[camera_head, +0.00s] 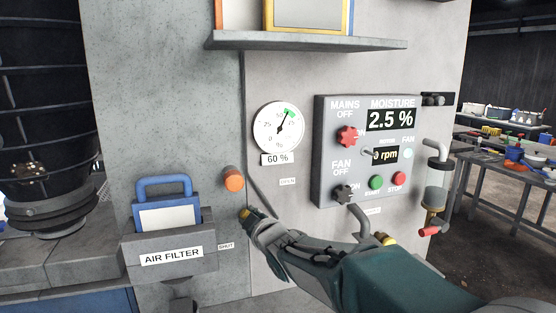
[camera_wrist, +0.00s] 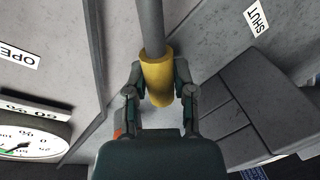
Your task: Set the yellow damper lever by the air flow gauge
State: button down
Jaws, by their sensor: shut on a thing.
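The damper lever has a grey rod and a yellow grip (camera_wrist: 157,75); in the head view the grip's end shows as a small yellow spot (camera_head: 245,213). My gripper (camera_wrist: 159,92) is shut on the yellow grip, with one finger on each side; it also shows in the head view (camera_head: 257,224). The round white air flow gauge (camera_head: 272,134) is above, with its needle pointing up and right at the green mark. A "60 %" label (camera_head: 277,159) sits under it. The OPEN label (camera_head: 288,181) is right of the lever, the SHUT label (camera_head: 227,246) lower left.
An orange round knob (camera_head: 233,179) sticks out just above my gripper. The air filter box (camera_head: 172,258) with a blue handle is at left. The control panel (camera_head: 326,180) with knobs and buttons is at right. A shelf (camera_head: 306,42) is overhead.

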jog(key=shift+f, duration=0.1)
dwell(0.4)
jog(key=c, duration=0.8)
grip_release()
jog(key=shift+o, duration=0.2)
jog(key=v, duration=0.4)
jog(key=a+v, duration=0.1)
jog(key=v, duration=0.1)
jog(key=shift+s+f, duration=0.2)
jog(key=shift+f, duration=0.05)
jog(key=o, duration=0.3)
